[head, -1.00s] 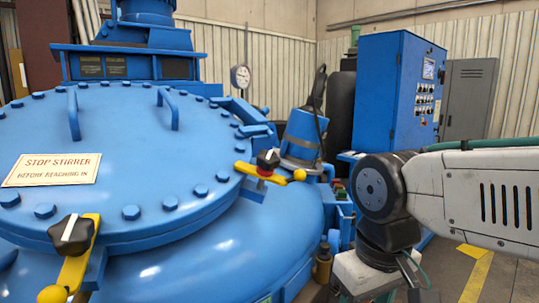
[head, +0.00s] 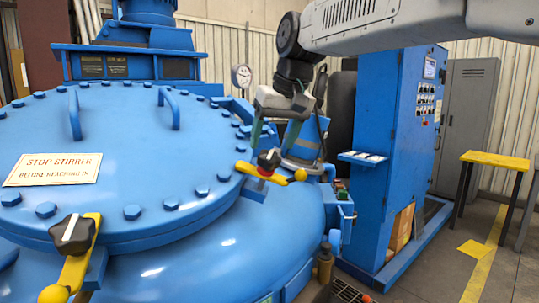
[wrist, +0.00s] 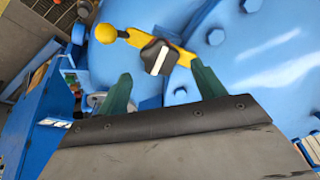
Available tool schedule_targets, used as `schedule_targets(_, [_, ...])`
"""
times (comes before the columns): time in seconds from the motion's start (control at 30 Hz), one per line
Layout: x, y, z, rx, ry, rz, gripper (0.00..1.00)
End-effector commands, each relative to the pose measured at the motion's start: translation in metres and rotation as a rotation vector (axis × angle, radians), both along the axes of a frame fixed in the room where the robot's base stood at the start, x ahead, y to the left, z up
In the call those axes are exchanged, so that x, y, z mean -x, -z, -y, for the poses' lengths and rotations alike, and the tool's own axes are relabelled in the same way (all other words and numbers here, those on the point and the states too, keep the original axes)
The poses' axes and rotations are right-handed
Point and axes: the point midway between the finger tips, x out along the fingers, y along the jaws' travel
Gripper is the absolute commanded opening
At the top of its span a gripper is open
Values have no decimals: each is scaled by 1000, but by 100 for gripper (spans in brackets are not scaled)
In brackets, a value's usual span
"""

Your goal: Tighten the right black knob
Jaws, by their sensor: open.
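The right black knob (head: 269,158) with a white line on top sits on a yellow lever arm at the rim of the blue lid. The lever ends in a yellow ball (head: 300,175). My gripper (head: 274,132) is open and empty, with green fingers pointing down just above the knob. In the wrist view, the black knob (wrist: 156,56) shows beyond and between the two spread fingertips (wrist: 163,80), apart from them. A second black knob (head: 70,233) with a white mark sits on another yellow lever at the front left.
The blue lid (head: 130,150) carries bolts, two handles and a stirrer warning sign (head: 53,169). A pressure gauge (head: 241,76) stands behind. A blue control cabinet (head: 388,130) is to the right, with a yellow-topped table (head: 495,160) beyond.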

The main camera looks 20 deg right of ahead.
Motion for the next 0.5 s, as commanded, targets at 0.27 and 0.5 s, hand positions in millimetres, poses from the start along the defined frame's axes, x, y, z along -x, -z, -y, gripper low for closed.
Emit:
schedule_targets(0.27, [-14,36,-5,0,0,-2,69])
schedule_targets(0.5, [-17,43,-5,0,0,0,69])
